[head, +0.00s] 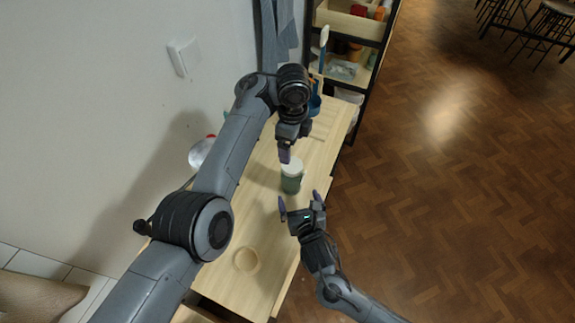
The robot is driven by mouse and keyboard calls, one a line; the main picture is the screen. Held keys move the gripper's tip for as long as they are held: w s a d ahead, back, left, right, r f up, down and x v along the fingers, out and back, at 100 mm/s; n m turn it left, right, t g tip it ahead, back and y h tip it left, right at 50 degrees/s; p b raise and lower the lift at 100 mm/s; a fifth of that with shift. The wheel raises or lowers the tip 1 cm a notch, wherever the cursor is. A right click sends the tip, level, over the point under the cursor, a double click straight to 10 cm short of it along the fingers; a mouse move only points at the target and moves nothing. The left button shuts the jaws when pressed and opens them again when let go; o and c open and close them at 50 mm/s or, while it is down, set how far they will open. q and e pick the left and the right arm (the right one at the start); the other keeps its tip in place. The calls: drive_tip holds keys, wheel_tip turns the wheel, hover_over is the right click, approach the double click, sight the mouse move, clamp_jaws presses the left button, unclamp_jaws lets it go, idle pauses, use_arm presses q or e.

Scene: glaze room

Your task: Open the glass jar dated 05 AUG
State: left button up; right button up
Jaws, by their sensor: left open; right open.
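A grey-green jar (291,185) with a white lid (292,166) stands upright on the wooden table (318,150). No date can be read on it from here, and I cannot tell if it is glass. My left gripper (285,156) points down just above and behind the lid, its fingers close to the lid's edge; I cannot tell if they touch it. It is open. My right gripper (300,199) is open and empty, in front of the jar near the table's right edge, its fingers pointing toward the jar and apart from it.
A round wooden dish (246,261) lies at the near end of the table. A pale rounded object (200,153) with a red top is partly behind my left arm. A blue container (314,104) stands toward the back. A shelf unit (350,30) holds several items behind.

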use_arm(q)
drive_tip(key=shift+s+d+f, duration=0.15)
drive_tip(key=shift+s, duration=0.05)
use_arm(e)
drive_tip(key=shift+w+f, duration=0.1)
drive_tip(key=shift+f, duration=0.2)
drive_tip(key=shift+w+a+f, duration=0.1)
drive_tip(key=shift+w+f, duration=0.05)
drive_tip(key=shift+w, duration=0.1)
use_arm(q)
drive_tip(key=shift+s, duration=0.1)
use_arm(e)
drive_tip(key=x, duration=0.9)
drive_tip(key=shift+w, duration=0.15)
drive_tip(key=shift+f, duration=0.1)
drive_tip(key=shift+c, duration=0.5)
